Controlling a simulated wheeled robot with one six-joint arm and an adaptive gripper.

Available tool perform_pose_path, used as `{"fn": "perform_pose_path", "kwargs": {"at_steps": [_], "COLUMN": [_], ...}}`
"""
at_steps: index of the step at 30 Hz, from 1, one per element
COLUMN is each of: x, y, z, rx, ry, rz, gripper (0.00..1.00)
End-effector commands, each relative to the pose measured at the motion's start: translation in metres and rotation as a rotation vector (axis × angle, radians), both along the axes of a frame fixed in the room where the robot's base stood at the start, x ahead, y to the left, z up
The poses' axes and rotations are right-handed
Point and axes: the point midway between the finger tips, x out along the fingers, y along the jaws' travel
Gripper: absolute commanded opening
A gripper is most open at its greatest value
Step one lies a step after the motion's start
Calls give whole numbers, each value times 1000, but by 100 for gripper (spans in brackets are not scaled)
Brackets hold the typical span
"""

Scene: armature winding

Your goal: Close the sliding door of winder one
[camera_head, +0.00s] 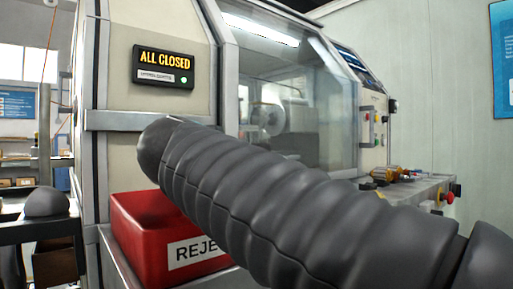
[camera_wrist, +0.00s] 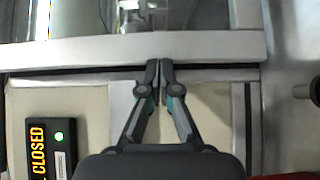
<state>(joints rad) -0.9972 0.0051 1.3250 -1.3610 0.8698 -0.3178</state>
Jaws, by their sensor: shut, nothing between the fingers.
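Winder one's sliding door (camera_head: 335,125) is a clear window panel in a pale metal frame, seen in the head view. It appears to stand across the opening. The wrist view shows a pale frame bar (camera_wrist: 70,53) with a dark seam beside it, and glass (camera_wrist: 85,18) beyond. My gripper (camera_wrist: 158,66) is shut and empty, its fingertips at this bar and seam; I cannot tell whether they touch. The sign (camera_head: 163,60) reads "ALL CLOSED" with a green light; it also shows in the wrist view (camera_wrist: 42,145). My arm hides the door's lower left in the head view.
A red reject bin (camera_head: 135,215) stands below the sign, partly behind my arm. A bench with a red button and small parts (camera_head: 395,175) lies right of the door. A dark stand (camera_head: 40,230) is at the left. A rounded metal part (camera_wrist: 315,90) sits at the wrist view's right edge.

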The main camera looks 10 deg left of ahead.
Motion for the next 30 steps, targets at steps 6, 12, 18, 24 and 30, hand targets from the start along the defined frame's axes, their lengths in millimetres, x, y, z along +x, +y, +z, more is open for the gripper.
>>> {"fn": "perform_pose_path", "kwargs": {"at_steps": [6,12,18,24,30], "x": [2,-2,-19,-62,-95], "y": [-3,2,21,11,6], "z": [1,0,0,-1,-1], "rx": [-1,0,-1,1,0], "ry": [-2,-1,-2,-3,-1], "rz": [-6,-9,-10,-12,-16], "gripper": [0,0,0,0,0]}}
